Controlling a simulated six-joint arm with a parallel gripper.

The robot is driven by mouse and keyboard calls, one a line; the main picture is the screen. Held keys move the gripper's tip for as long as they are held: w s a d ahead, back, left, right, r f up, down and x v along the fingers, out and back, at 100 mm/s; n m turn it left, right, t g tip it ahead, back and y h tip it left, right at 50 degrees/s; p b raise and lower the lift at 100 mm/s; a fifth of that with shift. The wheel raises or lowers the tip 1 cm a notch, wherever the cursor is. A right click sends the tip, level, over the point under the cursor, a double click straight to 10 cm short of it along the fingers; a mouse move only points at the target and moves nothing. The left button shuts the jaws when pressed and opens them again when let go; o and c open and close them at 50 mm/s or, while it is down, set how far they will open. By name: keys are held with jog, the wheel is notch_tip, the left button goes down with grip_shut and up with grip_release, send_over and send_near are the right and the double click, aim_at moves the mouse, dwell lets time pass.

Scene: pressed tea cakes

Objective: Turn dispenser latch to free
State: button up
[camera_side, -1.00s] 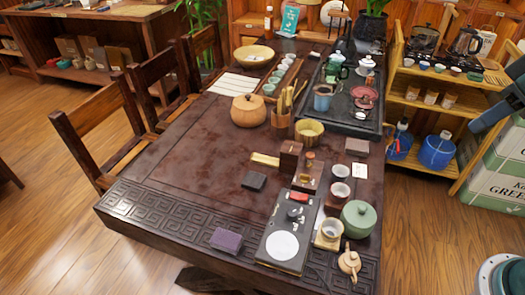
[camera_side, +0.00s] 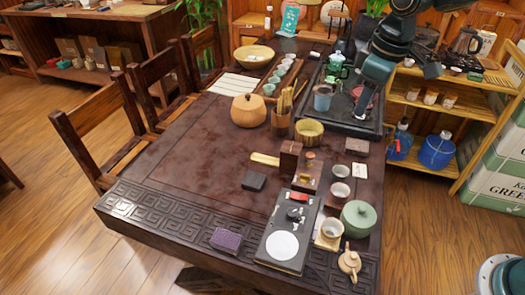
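A small dark wooden stand (camera_side: 307,177) with a brass-coloured piece and a round wooden knob on top stands on the right half of the table, beside a taller dark wooden block (camera_side: 290,157). It looks like the dispenser, but the latch is too small to tell its position. A black board (camera_side: 268,246) with a white disc (camera_side: 282,245) and a small black knob (camera_side: 294,214) lies in front of it.
Cups, a green lidded jar (camera_side: 358,219) and a small clay teapot (camera_side: 349,262) crowd the right edge. The table's left middle is mostly clear.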

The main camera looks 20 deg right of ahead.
aim_at(305, 175)
jog(key=w+a+f+n+g, duration=0.1)
jog(key=w+a+f, duration=0.2)
jog(key=f, duration=0.3)
jog(key=w+a+f+n, duration=0.1)
jog(key=w+a+f, duration=0.2)
jog(key=f, duration=0.3)
jog(key=shift+w+a+f+n+g, duration=0.2)
jog(key=shift+w+n+g, duration=0.2)
jog(key=shift+w, duration=0.5)
jog(key=shift+d, duration=0.1)
notch_tip(305, 175, down, 14)
jog(key=shift+r, duration=0.1)
jog(key=shift+c, duration=0.2)
grip_shut()
